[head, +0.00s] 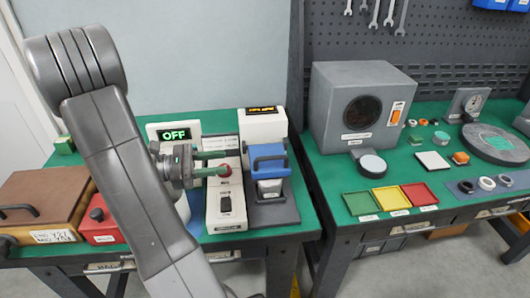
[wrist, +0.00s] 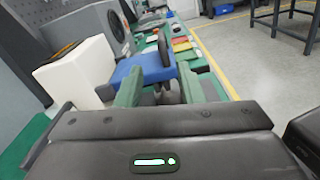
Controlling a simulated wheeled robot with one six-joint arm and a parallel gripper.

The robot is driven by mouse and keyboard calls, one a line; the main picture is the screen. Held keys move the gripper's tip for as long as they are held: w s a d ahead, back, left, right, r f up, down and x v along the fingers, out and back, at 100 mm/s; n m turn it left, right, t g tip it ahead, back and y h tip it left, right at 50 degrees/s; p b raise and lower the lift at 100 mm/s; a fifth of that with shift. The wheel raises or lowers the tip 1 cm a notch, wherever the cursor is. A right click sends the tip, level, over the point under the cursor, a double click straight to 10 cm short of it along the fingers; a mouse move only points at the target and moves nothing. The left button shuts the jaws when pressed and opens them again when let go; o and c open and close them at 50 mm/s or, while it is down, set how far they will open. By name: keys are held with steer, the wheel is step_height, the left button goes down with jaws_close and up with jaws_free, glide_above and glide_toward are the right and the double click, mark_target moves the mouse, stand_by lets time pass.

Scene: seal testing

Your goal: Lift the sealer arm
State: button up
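The sealer arm (head: 272,171) is a blue block with a black bar handle (head: 269,158), at the right of the left table in the head view. It sits low over a pale block on a dark base (head: 275,212). In the wrist view the blue arm (wrist: 138,68) and its black handle (wrist: 165,48) lie ahead of the fingers. My gripper (head: 222,163) is open and empty, its green fingers spread with a gap between them. It is left of the sealer arm and points toward it. The fingers also show in the wrist view (wrist: 160,90). I cannot tell the exact distance to the handle.
A white panel (head: 224,217) with a red button (head: 225,170) and black switch lies below and beside my fingers. A white box (head: 262,124) with an orange display stands behind. An "OFF" display (head: 174,134) is left. A brown case (head: 45,200) and red box (head: 98,225) sit farther left.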

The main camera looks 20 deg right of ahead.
mark_target(261, 159)
steer(key=x, duration=1.3)
steer(key=shift+s+d+p, duration=0.25)
steer(key=shift+d+p, duration=0.05)
steer(key=shift+p, duration=0.1)
jaws_close()
